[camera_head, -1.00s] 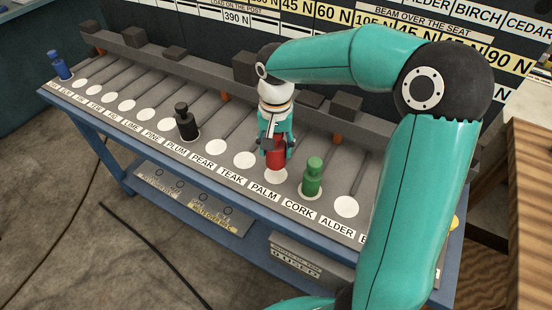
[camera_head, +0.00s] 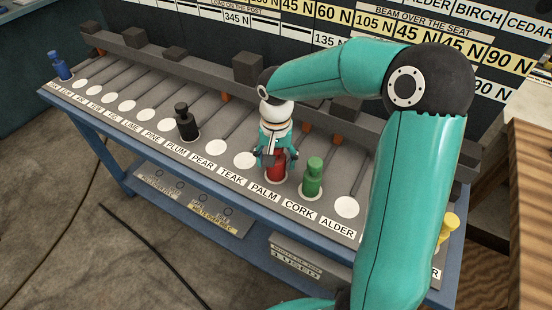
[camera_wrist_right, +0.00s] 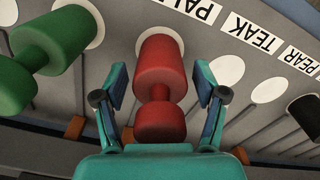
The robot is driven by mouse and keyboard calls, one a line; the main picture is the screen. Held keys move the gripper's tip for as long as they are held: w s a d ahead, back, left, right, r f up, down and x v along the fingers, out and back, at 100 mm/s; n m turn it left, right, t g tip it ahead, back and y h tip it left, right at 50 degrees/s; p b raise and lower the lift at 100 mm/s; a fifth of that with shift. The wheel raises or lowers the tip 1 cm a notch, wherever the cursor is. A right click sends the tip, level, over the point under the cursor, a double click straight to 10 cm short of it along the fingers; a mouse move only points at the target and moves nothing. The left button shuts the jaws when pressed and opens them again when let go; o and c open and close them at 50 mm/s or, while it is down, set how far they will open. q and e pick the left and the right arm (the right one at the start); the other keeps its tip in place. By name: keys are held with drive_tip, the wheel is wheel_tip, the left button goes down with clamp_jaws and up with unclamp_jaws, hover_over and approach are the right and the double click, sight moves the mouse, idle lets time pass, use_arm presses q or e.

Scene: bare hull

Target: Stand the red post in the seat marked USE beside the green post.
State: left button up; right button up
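The red post (camera_head: 275,168) stands upright on the white seat above the PALM label (camera_head: 265,193), directly left of the green post (camera_head: 313,177). The green post stands above the CORK label (camera_head: 299,210). In the right wrist view the red post (camera_wrist_right: 159,75) has its base on the white disc, and the green post (camera_wrist_right: 48,50) is at the left. My right gripper (camera_head: 273,157) is around the red post; in the wrist view its two fingers (camera_wrist_right: 159,83) are spread, with a gap on each side of the post. My left gripper is not in view.
A black post (camera_head: 185,124), a blue post (camera_head: 59,66) and a yellow post (camera_head: 448,228) also stand on the bench. White seats beside TEAK (camera_head: 244,160) and ALDER (camera_head: 346,207) are empty. A dark rail with blocks (camera_head: 248,67) runs behind the seats.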

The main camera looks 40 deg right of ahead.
drive_tip(key=shift+r, duration=0.1)
drive_tip(key=shift+r, duration=0.2)
wheel_tip(320, 180, up, 12)
drive_tip(key=shift+f+p, duration=0.15)
drive_tip(key=shift+p, duration=0.4)
